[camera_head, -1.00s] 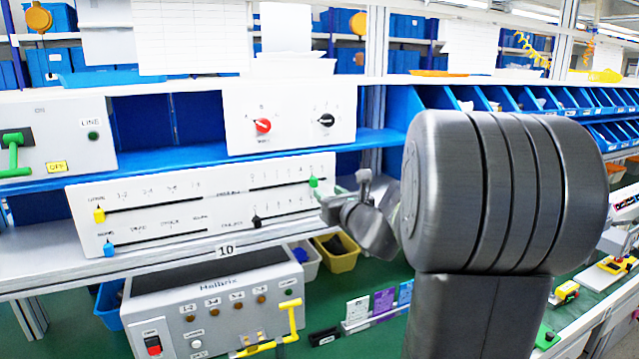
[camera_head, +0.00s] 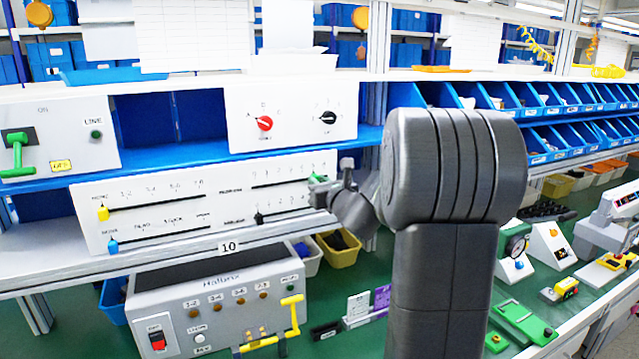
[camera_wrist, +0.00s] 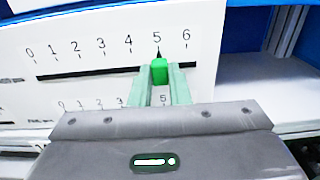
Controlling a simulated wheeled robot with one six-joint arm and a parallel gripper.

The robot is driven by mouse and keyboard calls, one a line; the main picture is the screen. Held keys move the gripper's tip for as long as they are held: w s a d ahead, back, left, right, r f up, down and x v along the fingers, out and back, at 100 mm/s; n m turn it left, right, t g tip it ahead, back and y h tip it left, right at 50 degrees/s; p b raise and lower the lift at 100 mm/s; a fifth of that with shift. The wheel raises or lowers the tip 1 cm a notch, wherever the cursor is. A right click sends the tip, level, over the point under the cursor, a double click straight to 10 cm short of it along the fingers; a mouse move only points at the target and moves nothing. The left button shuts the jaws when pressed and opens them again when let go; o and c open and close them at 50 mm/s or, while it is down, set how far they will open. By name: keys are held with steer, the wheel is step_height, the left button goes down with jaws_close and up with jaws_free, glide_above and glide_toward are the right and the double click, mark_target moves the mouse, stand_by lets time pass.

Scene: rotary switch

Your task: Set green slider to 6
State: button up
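The green slider (camera_wrist: 159,72) stands at about the 5 mark on the upper right scale, which runs from 0 to 6 in the wrist view. My gripper (camera_wrist: 161,80) is at the slider, with one pale green finger on each side of the knob. The fingers look very close to its sides; I cannot tell whether they press on it. In the head view the green slider (camera_head: 317,179) is partly hidden by my gripper (camera_head: 322,187) at the right end of the white panel (camera_head: 225,197).
The same panel holds a yellow slider (camera_head: 103,213), a blue slider (camera_head: 113,246) and a black slider (camera_head: 259,218). A box with red and black knobs (camera_head: 290,118) stands on the shelf above. A grey control box (camera_head: 215,297) stands below.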

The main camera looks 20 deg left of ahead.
jaws_close()
steer(key=shift+w+d, duration=1.15)
steer(key=shift+w, duration=0.2)
steer(key=shift+s+a+r, duration=0.1)
steer(key=shift+o, duration=1.3)
jaws_free()
steer(key=o, duration=0.4)
steer(key=shift+d, duration=0.2)
steer(key=b+v, duration=0.2)
steer(key=v, duration=1.1)
steer(key=shift+s+d, duration=0.2)
